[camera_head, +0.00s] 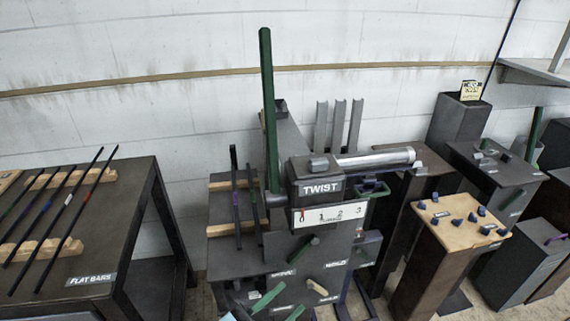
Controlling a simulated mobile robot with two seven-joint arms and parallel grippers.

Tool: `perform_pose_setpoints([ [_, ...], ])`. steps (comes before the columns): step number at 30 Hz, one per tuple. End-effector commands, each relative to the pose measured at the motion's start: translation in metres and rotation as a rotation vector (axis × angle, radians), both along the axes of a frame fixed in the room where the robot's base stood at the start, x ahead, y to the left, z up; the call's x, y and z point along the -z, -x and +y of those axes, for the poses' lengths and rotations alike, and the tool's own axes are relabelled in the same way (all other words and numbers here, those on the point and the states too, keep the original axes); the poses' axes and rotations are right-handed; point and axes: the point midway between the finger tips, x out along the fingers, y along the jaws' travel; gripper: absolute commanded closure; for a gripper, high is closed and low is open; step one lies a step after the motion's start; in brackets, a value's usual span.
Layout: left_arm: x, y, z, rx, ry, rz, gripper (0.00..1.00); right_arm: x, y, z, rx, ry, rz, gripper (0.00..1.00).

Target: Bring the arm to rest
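Only a small part of what looks like my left gripper (238,309) shows at the bottom edge, low in front of the twist machine. Its fingers are cut off or too dark to make out, and I see nothing clearly held. My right gripper is not in view. The machine labelled TWIST (321,187) stands in the middle, with a long green lever (268,105) pointing almost straight up on its left side. A scale plate (330,215) with numbers is below the label. A pale metal cylinder (375,158) lies across the top right.
A dark table labelled FLAT BARS (125,240) at left holds several thin bars on wooden rests. A wood-topped stand (455,238) with small dark pieces is at right, near dark boxes (540,255). Green and wooden handles (268,297) stick out low on the machine.

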Motion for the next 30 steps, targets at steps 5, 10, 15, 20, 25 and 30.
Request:
perform_pose_setpoints([
  [5, 0.062, 0.015, 0.062, -0.282, 0.031, 0.310, 0.62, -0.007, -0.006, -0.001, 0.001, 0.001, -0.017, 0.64],
  [10, 0.133, 0.062, 0.120, -0.502, -0.001, 0.634, 0.62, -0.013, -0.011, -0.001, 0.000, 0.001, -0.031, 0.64],
  [15, 0.192, 0.133, 0.166, -0.646, -0.060, 0.940, 0.62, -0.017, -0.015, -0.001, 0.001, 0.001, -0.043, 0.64],
  [20, 0.220, 0.187, 0.189, -0.704, -0.107, 1.130, 0.62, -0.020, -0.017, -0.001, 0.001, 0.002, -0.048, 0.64],
  [25, 0.230, 0.211, 0.197, -0.723, -0.126, 1.209, 0.62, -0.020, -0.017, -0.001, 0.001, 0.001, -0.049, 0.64],
  [30, 0.231, 0.212, 0.198, -0.723, -0.127, 1.214, 0.62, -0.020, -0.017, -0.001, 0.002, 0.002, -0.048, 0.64],
])
